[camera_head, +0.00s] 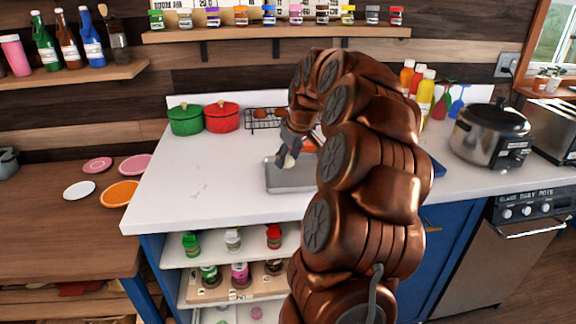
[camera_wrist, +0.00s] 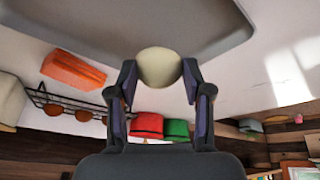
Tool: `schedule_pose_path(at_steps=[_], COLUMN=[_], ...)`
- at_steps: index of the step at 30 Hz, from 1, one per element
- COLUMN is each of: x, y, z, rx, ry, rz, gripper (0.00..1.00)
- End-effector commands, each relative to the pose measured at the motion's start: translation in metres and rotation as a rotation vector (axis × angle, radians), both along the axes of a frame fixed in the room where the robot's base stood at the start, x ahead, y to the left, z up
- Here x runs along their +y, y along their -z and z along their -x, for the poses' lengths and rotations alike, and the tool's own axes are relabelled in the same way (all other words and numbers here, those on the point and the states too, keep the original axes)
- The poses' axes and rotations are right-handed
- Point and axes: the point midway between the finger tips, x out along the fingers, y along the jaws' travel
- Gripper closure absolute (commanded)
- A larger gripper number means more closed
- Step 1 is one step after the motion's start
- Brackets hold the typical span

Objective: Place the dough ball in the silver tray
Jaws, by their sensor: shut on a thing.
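The dough ball (camera_head: 289,161) is small, round and pale cream. It also shows in the wrist view (camera_wrist: 160,67), between my fingertips. My gripper (camera_head: 287,158) is shut on it, with a finger on either side of the ball. The silver tray (camera_head: 291,187) is a shallow grey tray on the white counter. In the head view the ball appears over the tray's back left part. In the wrist view the tray (camera_wrist: 232,38) fills the top, behind the ball. I cannot tell whether the ball touches the tray. My arm hides the tray's right side.
Green (camera_head: 186,119) and red (camera_head: 222,117) pots stand at the back left, beside a wire rack (camera_head: 262,125). An orange block (camera_wrist: 73,70) lies near the tray. A cooker (camera_head: 490,140) stands at right. The counter's left front is clear.

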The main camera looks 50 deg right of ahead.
Motion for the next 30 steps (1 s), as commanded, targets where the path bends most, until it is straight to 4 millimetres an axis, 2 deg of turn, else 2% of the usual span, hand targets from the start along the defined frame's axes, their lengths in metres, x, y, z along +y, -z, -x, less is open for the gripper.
schedule_pose_path(at_steps=[5,13,23,24,30], x=[0.000,0.000,0.000,0.000,0.000], y=[0.007,0.035,0.038,0.038,0.037], z=[-0.001,-0.001,-0.001,-0.001,-0.001], rx=[0.002,0.002,0.001,0.001,0.001], ry=[0.000,-0.001,0.000,-0.001,-0.001], rz=[-0.001,-0.002,-0.001,-0.001,-0.001], gripper=[1.00,1.00,1.00,0.48,0.27])
